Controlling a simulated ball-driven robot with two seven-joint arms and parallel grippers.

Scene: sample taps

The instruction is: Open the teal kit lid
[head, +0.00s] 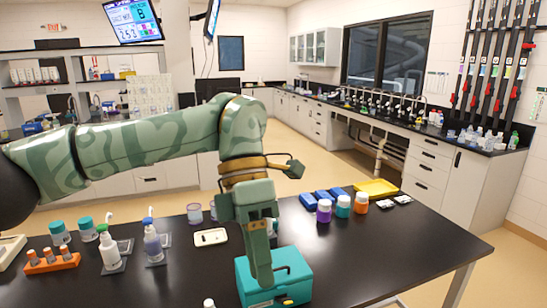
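The teal kit (297,281) is a small box on the black table at the bottom centre. Its lid (293,259) looks closed, with a small dark handle on it and a bit of orange low on the front. My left gripper (262,275) points down over the kit, and its finger covers part of the kit's left and top. From this angle I cannot tell whether the fingers are open or shut, or whether they touch the lid. My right gripper is not in view.
Purple, teal and orange jars (342,207) stand right of the arm, near blue blocks (322,194) and a yellow tray (377,187). A white dish (210,237), white bottles (109,253) and an orange rack (52,263) lie left. The table right of the kit is clear.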

